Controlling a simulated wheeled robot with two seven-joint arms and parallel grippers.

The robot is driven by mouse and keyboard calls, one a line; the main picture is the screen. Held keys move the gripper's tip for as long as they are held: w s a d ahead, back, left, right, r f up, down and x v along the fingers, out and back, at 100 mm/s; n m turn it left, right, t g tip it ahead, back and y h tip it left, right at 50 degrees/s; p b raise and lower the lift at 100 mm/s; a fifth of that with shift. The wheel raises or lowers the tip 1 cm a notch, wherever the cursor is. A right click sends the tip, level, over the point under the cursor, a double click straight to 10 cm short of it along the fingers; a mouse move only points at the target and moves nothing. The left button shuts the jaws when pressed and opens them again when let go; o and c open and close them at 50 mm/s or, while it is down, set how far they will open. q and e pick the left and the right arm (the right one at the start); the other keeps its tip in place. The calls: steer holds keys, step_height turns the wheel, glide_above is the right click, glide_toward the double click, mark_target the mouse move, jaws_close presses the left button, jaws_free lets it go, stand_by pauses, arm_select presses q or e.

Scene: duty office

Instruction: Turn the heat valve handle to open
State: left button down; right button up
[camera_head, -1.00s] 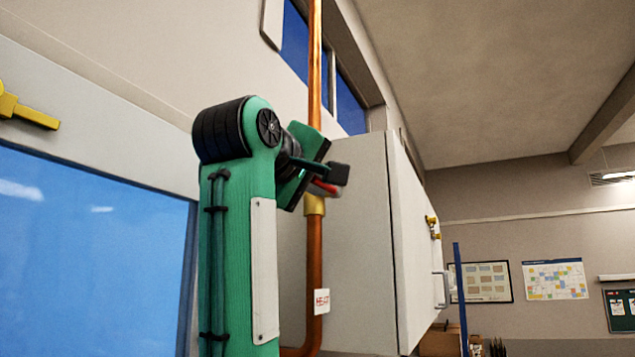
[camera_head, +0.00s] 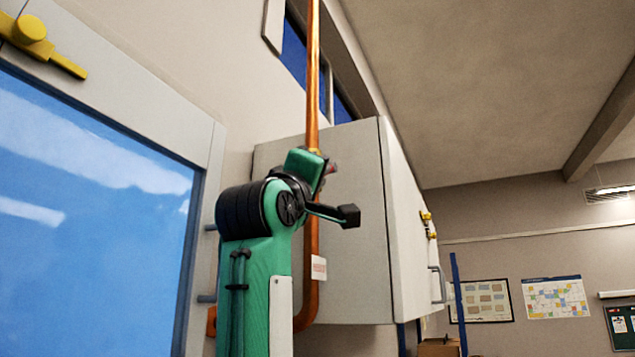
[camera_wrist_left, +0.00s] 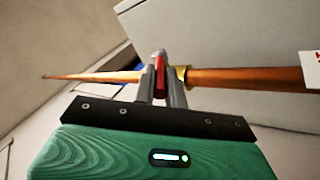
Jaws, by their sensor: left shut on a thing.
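The red valve handle (camera_wrist_left: 160,75) is on the copper pipe (camera_wrist_left: 240,78) beside a brass collar (camera_wrist_left: 181,77). In the wrist view it stands crosswise to the pipe; its exact angle is hard to tell. My left gripper (camera_wrist_left: 159,88) is shut on the handle, one grey finger on each side. In the head view my left gripper (camera_head: 326,170) is at the upright copper pipe (camera_head: 313,60), and only a bit of the red handle (camera_head: 333,168) shows. My wrist hides most of the valve. My right gripper is not in view.
A large pale cabinet (camera_head: 355,260) stands just behind and right of the pipe. A white tag (camera_head: 319,267) is on the pipe below the valve. A blue window (camera_head: 90,190) with a yellow latch (camera_head: 35,38) is at left. Boards hang on the far wall.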

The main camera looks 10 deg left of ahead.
arm_select(q)
steer(key=shift+w+f+t, duration=0.1)
steer(key=shift+f+t, duration=0.05)
steer(key=shift+t, duration=0.15)
steer(key=c, duration=1.5)
jaws_free()
steer(key=shift+o, duration=0.2)
